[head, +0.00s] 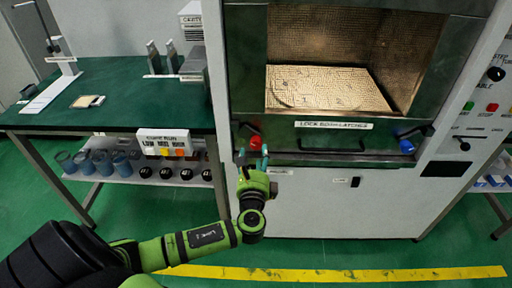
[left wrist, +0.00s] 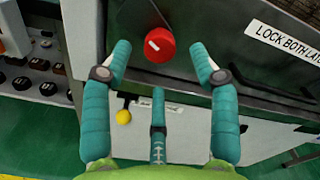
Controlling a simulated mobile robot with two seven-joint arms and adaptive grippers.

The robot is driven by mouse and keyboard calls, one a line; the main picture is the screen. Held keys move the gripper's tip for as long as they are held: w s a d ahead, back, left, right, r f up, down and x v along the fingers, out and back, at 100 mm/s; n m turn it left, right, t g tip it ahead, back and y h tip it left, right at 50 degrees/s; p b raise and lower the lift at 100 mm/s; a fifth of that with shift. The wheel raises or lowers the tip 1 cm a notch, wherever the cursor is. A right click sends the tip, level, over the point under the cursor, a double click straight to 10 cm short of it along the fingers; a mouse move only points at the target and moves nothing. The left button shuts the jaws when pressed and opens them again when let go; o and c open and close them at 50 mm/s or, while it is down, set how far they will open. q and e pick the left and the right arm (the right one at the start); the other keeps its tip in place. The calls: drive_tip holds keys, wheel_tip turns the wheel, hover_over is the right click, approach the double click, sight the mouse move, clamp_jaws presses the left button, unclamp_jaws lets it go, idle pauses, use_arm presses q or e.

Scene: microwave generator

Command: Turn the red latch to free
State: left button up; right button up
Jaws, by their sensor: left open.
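The red latch (head: 255,142) is a round red knob at the lower left of the cabinet's opening, with a short black bar beside it. In the left wrist view the red latch (left wrist: 160,45) shows a white mark on its face. My left gripper (head: 252,160) is just below the latch in the head view. In the left wrist view its teal fingers (left wrist: 160,72) are spread, with the knob beyond and between the tips. I cannot tell whether a finger touches it. My right gripper is in neither view.
A blue latch (head: 407,146) with a black bar is at the opening's lower right. A label reading "LOCK BOTH LATCHES" (head: 334,125) sits between. A green-topped bench (head: 120,100) with a lower shelf of cups stands left.

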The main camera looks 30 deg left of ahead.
sight(256, 146)
use_arm(q)
drive_tip(key=x, duration=0.5)
drive_tip(key=shift+w+a+f, duration=0.1)
drive_tip(key=shift+w+a, duration=0.05)
drive_tip(key=shift+w, duration=0.2)
drive_tip(key=c, duration=1.1)
